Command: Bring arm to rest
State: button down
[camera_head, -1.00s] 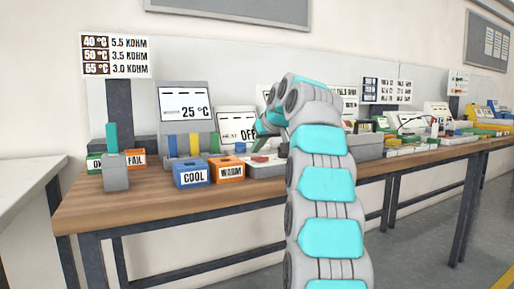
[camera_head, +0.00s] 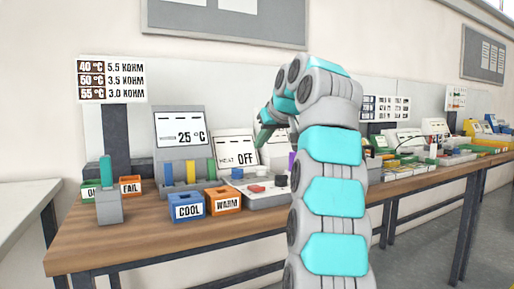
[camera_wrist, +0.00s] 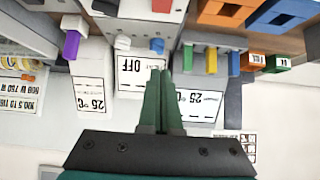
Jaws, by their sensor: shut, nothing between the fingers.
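My gripper (camera_head: 262,135) hangs in the air above the back of the workbench, in front of the "HEAT OFF" display (camera_head: 236,150). In the wrist view its two dark green fingers (camera_wrist: 160,75) lie together with nothing between them. My teal and grey arm rises from the bottom of the head view and bends left at the top. It hides part of the bench behind it.
The wooden workbench (camera_head: 130,240) holds a blue COOL box (camera_head: 187,207), an orange WARM box (camera_head: 223,200), a "25 °C" display (camera_head: 181,130) and a grey block with a green handle (camera_head: 108,205). A white side table (camera_head: 22,205) stands at left.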

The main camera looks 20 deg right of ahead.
jog(key=shift+s+r, duration=0.35)
dwell(0.3)
jog(key=s+a+f+g+y, duration=0.1)
jog(key=s+a+f+g, duration=0.2)
jog(key=s+a+f, duration=0.5)
jog(key=s+a+f+g, duration=0.3)
jog(key=s+a+f, duration=0.2)
jog(key=a+f, duration=0.45)
jog(key=s+a+f+g, duration=0.1)
jog(key=s+f+g, duration=0.2)
jog(key=s+f, duration=0.9)
jog(key=s+f+g+h, duration=0.1)
jog(key=s+f+g, duration=0.1)
jog(key=s+f, duration=1.1)
jog(key=s, duration=0.7)
jog(key=shift+a+f+g, duration=0.15)
jog(key=shift+a+g, duration=0.2)
jog(key=shift+g, duration=0.05)
jog(key=shift+s, duration=0.1)
